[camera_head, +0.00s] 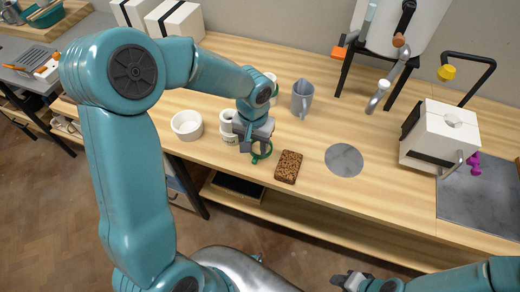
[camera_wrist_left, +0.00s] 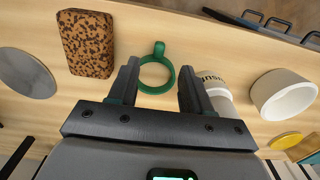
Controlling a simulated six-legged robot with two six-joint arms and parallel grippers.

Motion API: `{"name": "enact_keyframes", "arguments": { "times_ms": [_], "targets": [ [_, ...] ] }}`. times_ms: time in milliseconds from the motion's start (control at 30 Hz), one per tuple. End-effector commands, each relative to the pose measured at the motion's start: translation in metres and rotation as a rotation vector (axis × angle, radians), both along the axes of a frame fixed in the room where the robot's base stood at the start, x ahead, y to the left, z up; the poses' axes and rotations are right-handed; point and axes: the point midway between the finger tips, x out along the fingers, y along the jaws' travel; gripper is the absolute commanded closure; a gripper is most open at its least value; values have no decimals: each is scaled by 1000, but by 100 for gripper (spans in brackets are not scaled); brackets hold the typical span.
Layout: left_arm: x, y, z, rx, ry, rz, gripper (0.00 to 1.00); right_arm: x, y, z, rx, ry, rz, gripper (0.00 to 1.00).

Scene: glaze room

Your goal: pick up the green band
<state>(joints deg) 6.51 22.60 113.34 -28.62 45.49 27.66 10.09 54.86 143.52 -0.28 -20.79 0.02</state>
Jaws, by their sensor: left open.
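The green band (camera_wrist_left: 158,58) is a ring with a small round tab, on the wooden tabletop. In the left wrist view it sits between the two fingers of my left gripper (camera_wrist_left: 158,76), with its tab pointing away from the palm. The fingers stand apart on either side of the ring, and nothing is gripped. In the head view the band (camera_head: 256,160) shows just below my left gripper (camera_head: 254,142), which partly hides it. My right gripper (camera_head: 352,281) is low in the head view, away from the table; its jaw opening is unclear.
A brown speckled block (camera_head: 288,167) lies close right of the band. A white lettered cup (camera_wrist_left: 222,99) stands close on the other side, with a white bowl (camera_head: 187,125) beyond. A grey jug (camera_head: 302,98) is behind, and a grey disc (camera_head: 344,160) lies farther right.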

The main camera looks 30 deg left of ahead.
Motion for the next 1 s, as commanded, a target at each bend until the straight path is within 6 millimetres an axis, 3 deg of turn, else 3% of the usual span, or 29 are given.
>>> {"name": "enact_keyframes", "arguments": {
  "times_ms": [167, 467, 733, 767, 900, 1000],
  "targets": [
    [2, -1, -13, -1, 1, -2, 51, 0, 0, 1, 0, 0, 0, 57],
    [5, -1, -58, -1, 3, -2, 51, 0, 0, 6, 0, 0, 0, 57],
    [6, -1, -62, -1, -2, -2, 51, 0, 0, 6, 0, 0, 0, 57],
    [6, -1, -62, -1, -2, -2, 54, 0, 0, 6, 0, 0, 0, 57],
    [6, -1, -62, -1, -1, -2, 100, 0, 0, 6, 0, 0, 0, 57],
    [6, -1, -62, -1, -2, -2, 100, 0, 0, 6, 0, 0, 0, 57]
  ]
}}
